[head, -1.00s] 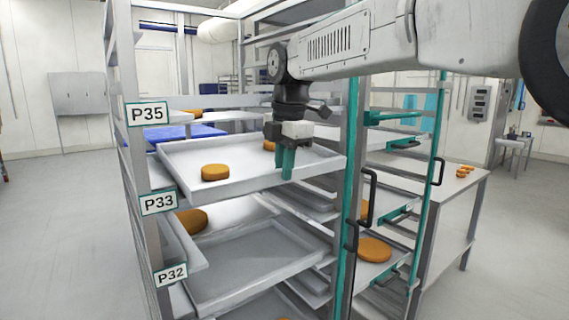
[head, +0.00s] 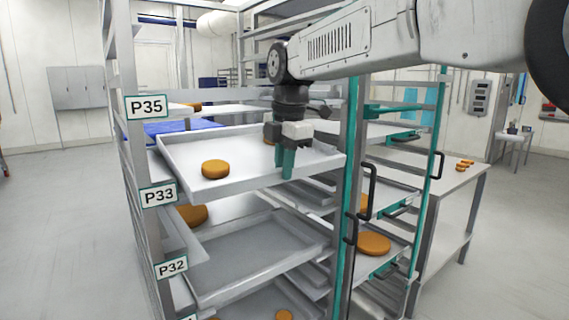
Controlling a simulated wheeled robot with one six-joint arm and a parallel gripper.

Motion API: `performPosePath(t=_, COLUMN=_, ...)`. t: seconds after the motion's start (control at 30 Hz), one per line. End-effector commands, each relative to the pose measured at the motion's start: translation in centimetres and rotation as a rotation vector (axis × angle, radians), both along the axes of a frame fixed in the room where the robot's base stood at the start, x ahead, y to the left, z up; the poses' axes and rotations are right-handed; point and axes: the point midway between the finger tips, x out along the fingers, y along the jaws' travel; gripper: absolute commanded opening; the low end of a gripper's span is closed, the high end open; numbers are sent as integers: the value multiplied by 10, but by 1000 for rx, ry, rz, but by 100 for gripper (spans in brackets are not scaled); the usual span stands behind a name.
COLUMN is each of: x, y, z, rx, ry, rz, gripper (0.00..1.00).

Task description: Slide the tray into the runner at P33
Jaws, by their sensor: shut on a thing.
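A grey tray (head: 236,183) bearing an orange-brown round (head: 215,169) and a second round (head: 269,140), partly hidden behind my gripper, sticks out of the rack front. It sits between the P35 label (head: 146,106) and the P33 label (head: 158,195), near the P33 height, and looks slightly tilted in the picture. My gripper (head: 287,163) points down and is shut on the tray at its front right edge. Whether the tray's sides rest on runners cannot be told.
Below, another tray (head: 262,268) stands out near the P32 label (head: 171,267). A rack post with a teal edge (head: 347,230) is close right of the held tray. An open teal-framed door (head: 432,170) and a steel table (head: 450,190) are further right. Floor is clear at left.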

Motion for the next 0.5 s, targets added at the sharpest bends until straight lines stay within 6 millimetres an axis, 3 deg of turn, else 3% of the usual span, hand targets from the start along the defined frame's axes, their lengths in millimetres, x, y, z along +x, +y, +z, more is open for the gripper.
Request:
performPosePath(t=0.03, x=-1, y=0, z=-7, rx=-6, ry=15, rz=0, gripper=0)
performPosePath(t=0.27, x=-1, y=0, z=-9, rx=-8, ry=17, rz=0, gripper=0)
performPosePath(t=0.3, x=-1, y=0, z=-9, rx=-7, ry=18, rz=1, gripper=18)
performPosePath(t=0.4, x=-1, y=0, z=-9, rx=-8, ry=17, rz=0, gripper=41)
performPosePath(t=0.5, x=-1, y=0, z=-8, rx=-6, ry=15, rz=0, gripper=41)
